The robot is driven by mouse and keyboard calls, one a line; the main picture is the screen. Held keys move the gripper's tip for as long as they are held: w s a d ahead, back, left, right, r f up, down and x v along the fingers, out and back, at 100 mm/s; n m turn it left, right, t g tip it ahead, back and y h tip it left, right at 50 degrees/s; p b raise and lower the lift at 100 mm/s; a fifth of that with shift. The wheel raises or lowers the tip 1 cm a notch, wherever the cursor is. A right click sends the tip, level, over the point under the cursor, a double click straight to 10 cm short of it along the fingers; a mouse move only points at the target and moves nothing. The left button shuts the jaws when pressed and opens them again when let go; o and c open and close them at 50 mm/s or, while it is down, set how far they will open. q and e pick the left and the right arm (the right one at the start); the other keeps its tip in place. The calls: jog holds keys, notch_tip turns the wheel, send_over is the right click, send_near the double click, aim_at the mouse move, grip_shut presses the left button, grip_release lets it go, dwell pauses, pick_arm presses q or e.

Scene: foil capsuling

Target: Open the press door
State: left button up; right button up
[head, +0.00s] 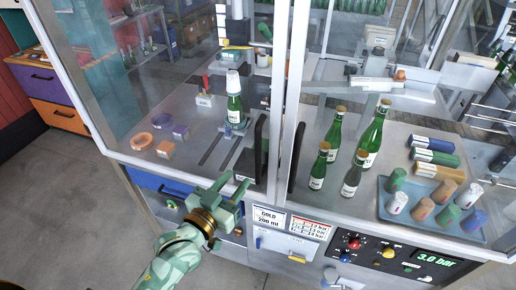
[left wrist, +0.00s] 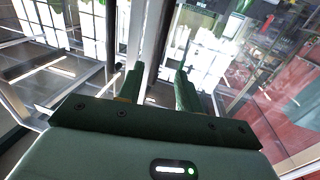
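The press is a glass-walled cabinet, and its left glass door panel (head: 190,85) looks closed. A long black upright handle (head: 261,148) shows at the door's right edge. A second black handle (head: 296,157) stands beyond the metal post (head: 289,80). My left gripper (head: 233,184) is green, in front of the cabinet, just below and left of the first handle. Its fingers are apart and appear empty. In the left wrist view the open fingers (left wrist: 158,88) point at the cabinet, with a dark upright bar between their lines; contact cannot be told. My right gripper is out of view.
Inside the press, a green bottle with a white cap (head: 234,105) stands on a holder. At right are several green bottles (head: 351,175) and a blue tray (head: 460,233) of capsules. A control panel (head: 385,250) sits below. Grey floor (head: 60,200) is free at left.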

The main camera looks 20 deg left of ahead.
aim_at(257, 155)
pick_arm(q)
jog(key=p+x, duration=0.1)
jog(key=x, duration=1.1)
jog(key=shift+c, duration=0.4)
jog(key=shift+s+f, duration=0.1)
grip_shut()
